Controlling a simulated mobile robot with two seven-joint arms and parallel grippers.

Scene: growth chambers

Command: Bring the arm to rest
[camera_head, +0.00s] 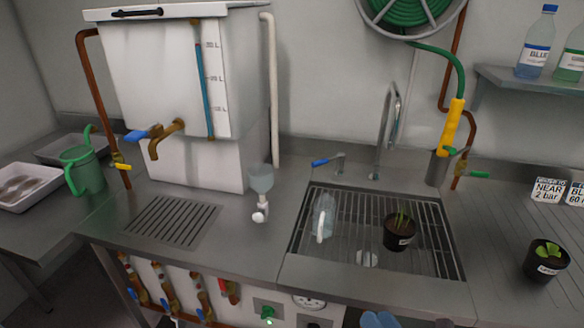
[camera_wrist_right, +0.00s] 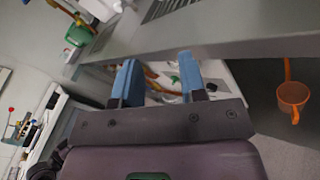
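My right gripper (camera_head: 379,319) shows only as blue fingertips at the bottom edge of the head view, low in front of the counter by the sink. In the right wrist view my right gripper (camera_wrist_right: 160,78) has its two blue fingers apart, with nothing held between them. The counter's underside and coloured pipework show beyond the fingers. The rest of the right arm is outside the head view. My left gripper is in neither view.
The steel counter (camera_head: 262,235) edge lies close above the right gripper. A potted seedling (camera_head: 398,231) stands on the sink grate (camera_head: 345,257), another potted plant (camera_head: 547,260) at the right. An orange cup-like thing (camera_wrist_right: 293,98) hangs at right in the wrist view.

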